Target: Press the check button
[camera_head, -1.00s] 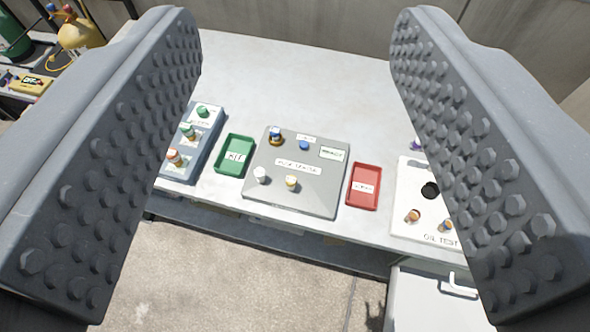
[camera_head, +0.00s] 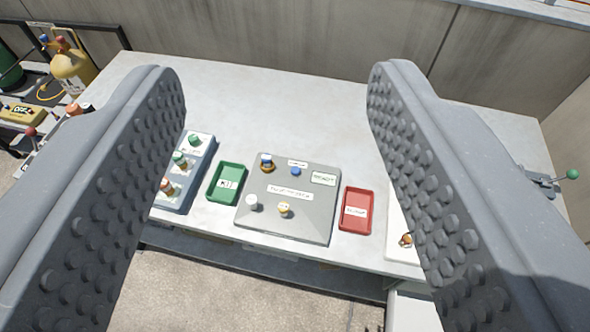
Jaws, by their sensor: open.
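A grey panel box (camera_head: 286,228) with a sloped front lies on the bench, seen beyond and between my fingers. A small blue button (camera_head: 296,171) sits on its upper part, under a small white label (camera_head: 298,163). The label is too small to read, so I cannot tell whether this is the check button. A blue-and-brass fitting (camera_head: 267,163), a white knob (camera_head: 252,203) and a cream-coloured fitting (camera_head: 284,208) are also on the box. My gripper (camera_head: 277,78) is wide open and empty, its studded fingers at both sides, apart from the box.
A green tray (camera_head: 226,183) is left of the box, a red tray (camera_head: 356,225) right. A blue-grey rack (camera_head: 197,172) with several fittings and a white panel (camera_head: 397,240) are partly hidden by my fingers. The bench (camera_head: 270,100) is clear behind, below a wall (camera_head: 290,35).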

